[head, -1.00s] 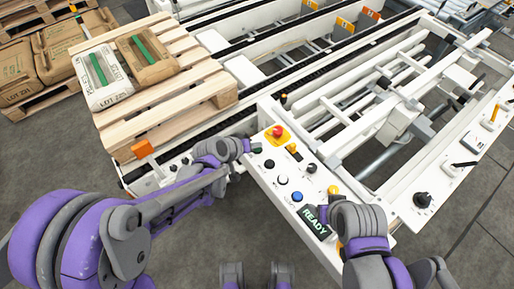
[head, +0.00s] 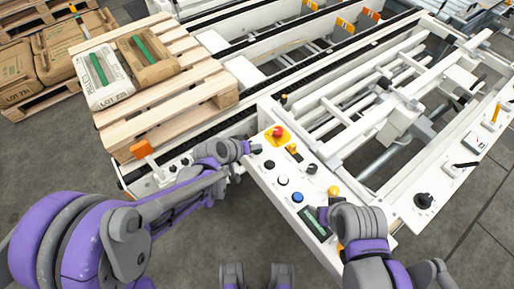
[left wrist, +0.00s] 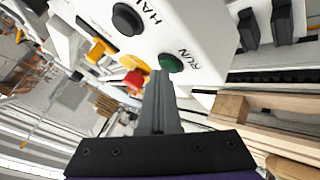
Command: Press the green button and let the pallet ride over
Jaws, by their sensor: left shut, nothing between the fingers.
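The green button (left wrist: 171,63), marked RUN, sits on a white panel in the left wrist view. My left gripper (left wrist: 160,78) is shut and empty, its tip right beside the button; I cannot tell whether it touches. In the head view the left gripper (head: 249,147) is at the left edge of the control panel (head: 260,182). The wooden pallet (head: 205,88) bears a white bag (head: 101,78) and a brown bag (head: 148,55), and rests on the conveyor at upper left. My right gripper (head: 322,214) is by the panel's display; its fingers are not clear.
A red stop button (head: 278,132) on yellow, a black button (head: 269,164), a white button (head: 283,180) and a blue button (head: 297,197) sit on the panel. The display (head: 312,224) is partly covered. White conveyor rails (head: 345,100) run behind. Another bag stack (head: 70,50) stands at far left.

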